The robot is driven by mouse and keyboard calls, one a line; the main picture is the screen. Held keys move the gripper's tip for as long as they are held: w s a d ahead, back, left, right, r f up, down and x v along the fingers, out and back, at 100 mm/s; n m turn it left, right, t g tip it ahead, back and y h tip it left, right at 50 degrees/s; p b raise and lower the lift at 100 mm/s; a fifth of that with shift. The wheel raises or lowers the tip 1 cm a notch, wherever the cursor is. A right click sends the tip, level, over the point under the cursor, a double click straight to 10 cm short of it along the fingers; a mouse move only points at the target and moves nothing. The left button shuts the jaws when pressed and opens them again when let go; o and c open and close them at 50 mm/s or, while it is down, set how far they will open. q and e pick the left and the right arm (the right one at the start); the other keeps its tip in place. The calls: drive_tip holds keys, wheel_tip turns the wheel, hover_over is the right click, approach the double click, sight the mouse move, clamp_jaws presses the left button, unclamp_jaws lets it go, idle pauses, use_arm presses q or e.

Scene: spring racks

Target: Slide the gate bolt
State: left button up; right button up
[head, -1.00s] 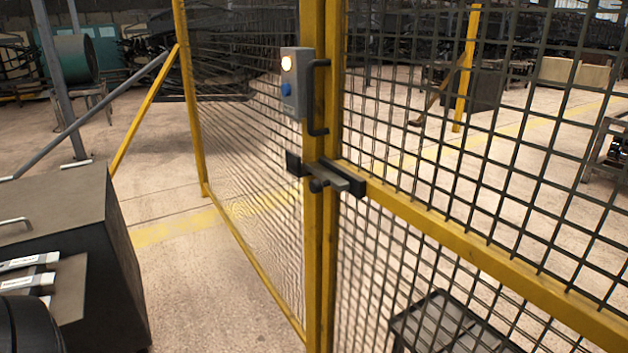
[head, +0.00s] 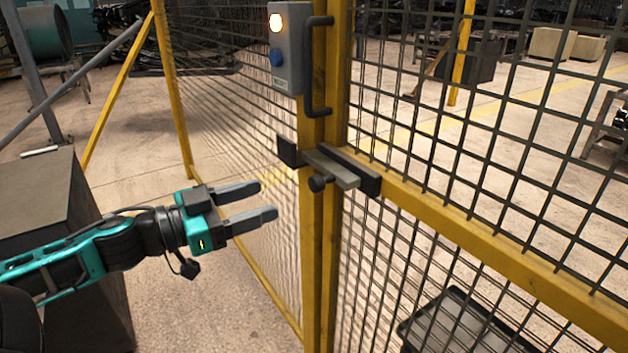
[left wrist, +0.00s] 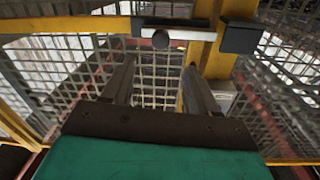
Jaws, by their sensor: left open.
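The gate bolt (head: 333,168) is a grey bar with a dark round knob (head: 319,183), set across the yellow gate posts. Dark brackets hold it, one at the left (head: 288,152) and one at the right (head: 362,180). My left gripper (head: 270,200) is open and empty, a little to the left of the knob and apart from it. In the left wrist view the bolt (left wrist: 180,34) and knob (left wrist: 161,39) lie ahead, beyond the open fingers (left wrist: 160,75). My right gripper is in neither view.
A grey box with a lit lamp and a blue button (head: 286,50) is on the post above the bolt, beside a dark handle (head: 319,108). Wire mesh panels (head: 450,120) flank the posts. A dark cabinet (head: 55,190) stands left behind my arm. The floor between is clear.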

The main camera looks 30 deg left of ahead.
sight(312, 184)
use_arm(q)
drive_tip(key=b+x, duration=0.3)
drive_tip(key=x, duration=0.4)
drive_tip(key=shift+f, duration=0.1)
drive_tip(key=shift+b+x, duration=0.55)
drive_tip(key=shift+x, duration=0.75)
drive_tip(key=shift+w, duration=0.25)
drive_tip(key=shift+x, duration=0.95)
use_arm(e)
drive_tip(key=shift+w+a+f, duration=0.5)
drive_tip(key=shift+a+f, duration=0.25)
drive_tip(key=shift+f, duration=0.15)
use_arm(q)
drive_tip(key=shift+c, duration=0.2)
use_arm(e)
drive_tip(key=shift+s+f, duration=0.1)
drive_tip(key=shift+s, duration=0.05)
use_arm(q)
clamp_jaws()
